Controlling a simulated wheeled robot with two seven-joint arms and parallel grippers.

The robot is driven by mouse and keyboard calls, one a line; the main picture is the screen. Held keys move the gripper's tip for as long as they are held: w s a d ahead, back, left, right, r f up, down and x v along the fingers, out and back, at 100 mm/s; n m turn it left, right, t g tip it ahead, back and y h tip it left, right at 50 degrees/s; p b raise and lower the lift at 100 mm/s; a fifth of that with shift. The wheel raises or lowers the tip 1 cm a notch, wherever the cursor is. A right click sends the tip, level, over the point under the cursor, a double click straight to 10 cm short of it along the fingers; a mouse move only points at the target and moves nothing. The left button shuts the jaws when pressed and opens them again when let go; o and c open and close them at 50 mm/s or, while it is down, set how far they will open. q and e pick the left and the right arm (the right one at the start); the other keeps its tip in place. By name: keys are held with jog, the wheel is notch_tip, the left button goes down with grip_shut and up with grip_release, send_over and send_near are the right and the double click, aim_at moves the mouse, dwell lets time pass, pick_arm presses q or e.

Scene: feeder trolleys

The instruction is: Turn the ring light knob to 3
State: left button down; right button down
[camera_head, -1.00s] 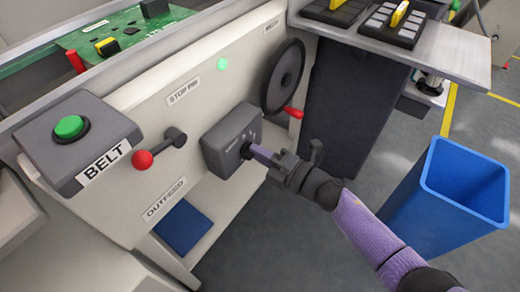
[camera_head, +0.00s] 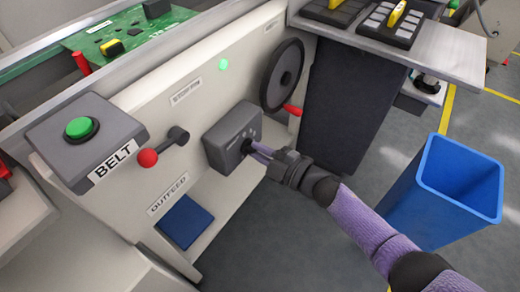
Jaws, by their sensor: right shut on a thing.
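The ring light knob (camera_head: 247,146) is a small dark knob on the front of a grey box (camera_head: 220,148) fixed to the white panel. My right gripper (camera_head: 252,148) reaches in from the lower right and is shut on the knob. The fingers cover most of the knob, so its pointer cannot be read. Small marks on the box face around the knob are too small to read. My left gripper is not in view.
A black handwheel (camera_head: 283,75) with a red handle is above right of the box. A red-balled lever (camera_head: 148,157) and a green BELT button (camera_head: 80,128) are to the left. A blue OUTFEED tray (camera_head: 186,222) sits below. A blue bin (camera_head: 450,190) stands right.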

jog(key=shift+f, duration=0.1)
jog(key=c, duration=0.8)
grip_release()
jog(key=shift+c, duration=0.2)
jog(key=shift+o, duration=0.8)
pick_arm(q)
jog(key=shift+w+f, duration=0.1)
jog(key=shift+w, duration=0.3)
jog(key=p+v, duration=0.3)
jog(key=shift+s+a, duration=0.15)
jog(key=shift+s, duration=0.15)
pick_arm(e)
jog(key=v, duration=1)
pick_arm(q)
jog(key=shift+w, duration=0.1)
